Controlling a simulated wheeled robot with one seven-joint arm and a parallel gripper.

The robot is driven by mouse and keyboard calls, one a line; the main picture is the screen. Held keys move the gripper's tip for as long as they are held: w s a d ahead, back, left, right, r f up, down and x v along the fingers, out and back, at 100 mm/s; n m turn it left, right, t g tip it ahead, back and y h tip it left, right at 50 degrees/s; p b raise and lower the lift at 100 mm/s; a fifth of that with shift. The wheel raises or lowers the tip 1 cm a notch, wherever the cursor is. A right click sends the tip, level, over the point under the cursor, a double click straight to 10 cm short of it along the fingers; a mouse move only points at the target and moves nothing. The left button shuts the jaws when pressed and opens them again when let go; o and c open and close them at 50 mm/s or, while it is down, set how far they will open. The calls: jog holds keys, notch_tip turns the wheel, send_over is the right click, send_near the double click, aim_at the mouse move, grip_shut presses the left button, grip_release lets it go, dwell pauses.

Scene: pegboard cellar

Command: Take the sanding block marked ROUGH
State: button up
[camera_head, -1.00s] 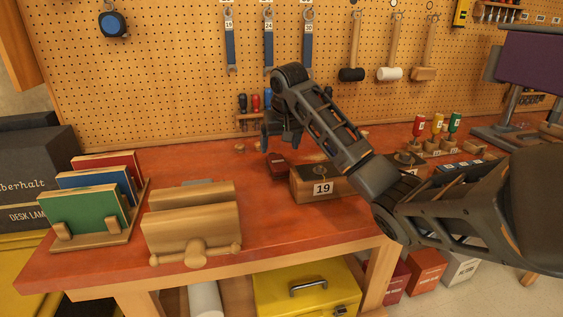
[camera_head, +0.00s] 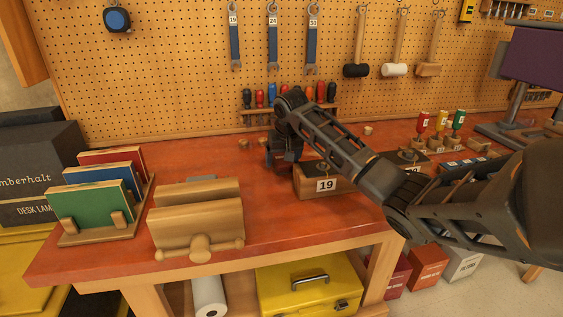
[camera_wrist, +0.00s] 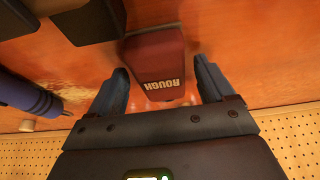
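The sanding block marked ROUGH (camera_wrist: 158,62) is dark red, and its lettering appears upside down in the wrist view. It lies on the orange-red bench top. My gripper (camera_wrist: 161,72) is open, with one finger to the left and one to the right of the block's near end. A gap shows between the block and each finger. In the head view my gripper (camera_head: 284,152) is low over the bench, left of the wooden box numbered 19, and hides the block.
The wooden box numbered 19 (camera_head: 326,185) stands close to the right of my gripper. A screwdriver rack (camera_head: 258,111) is behind it by the pegboard. A wooden clamp-like vise (camera_head: 198,225) stands left. Open bench top (camera_head: 275,220) lies in front.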

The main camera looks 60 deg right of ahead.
jog(key=c, duration=1)
jog(key=shift+r, duration=0.1)
jog(key=shift+c, duration=0.2)
jog(key=shift+r, duration=0.3)
jog(key=r, duration=0.2)
jog(key=r+b, duration=0.1)
jog(key=shift+s+d+r, duration=0.2)
jog(key=shift+s+r, duration=0.05)
jog(key=shift+r, duration=0.1)
jog(key=s+d+r+b, duration=0.1)
jog(key=s+d+r, duration=0.5)
jog(key=s, duration=0.3)
jog(key=shift+r, duration=0.3)
jog(key=shift+s, duration=0.1)
jog(key=o, duration=0.5)
jog(key=shift+c, duration=0.2)
jog(key=c, duration=0.9)
